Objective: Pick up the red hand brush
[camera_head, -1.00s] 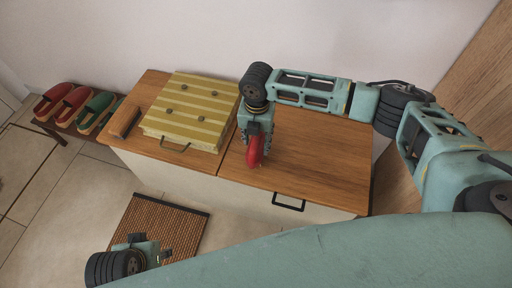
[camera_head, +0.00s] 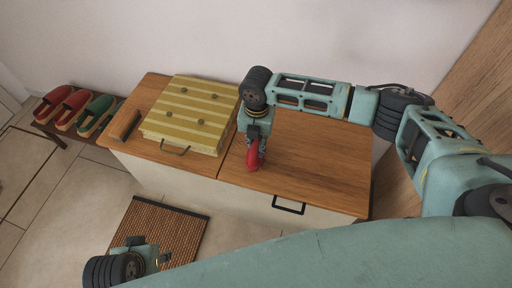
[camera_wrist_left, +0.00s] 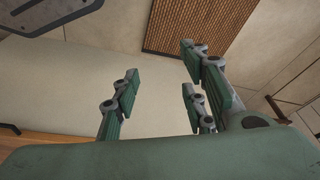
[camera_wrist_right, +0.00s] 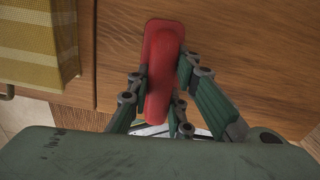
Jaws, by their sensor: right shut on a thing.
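The red hand brush (camera_head: 253,157) is in my right gripper (camera_head: 254,147), above the wooden cabinet top in the head view. In the right wrist view the brush (camera_wrist_right: 162,62) stands lengthwise between the fingers of the right gripper (camera_wrist_right: 160,98), which are shut on its sides. Its lower end, with pale bristles, is partly hidden by my gripper body. My left gripper (camera_head: 154,257) hangs low over the floor mat at bottom left. The left wrist view shows its fingers (camera_wrist_left: 155,105) spread apart with nothing between them.
A yellow striped box (camera_head: 192,115) with a handle sits on the cabinet top (camera_head: 315,160), left of the brush. A brown block-like object (camera_head: 125,124) lies beside it. Red and green slippers (camera_head: 77,109) stand on a low rack at left. A brown mat (camera_head: 172,224) lies on the floor.

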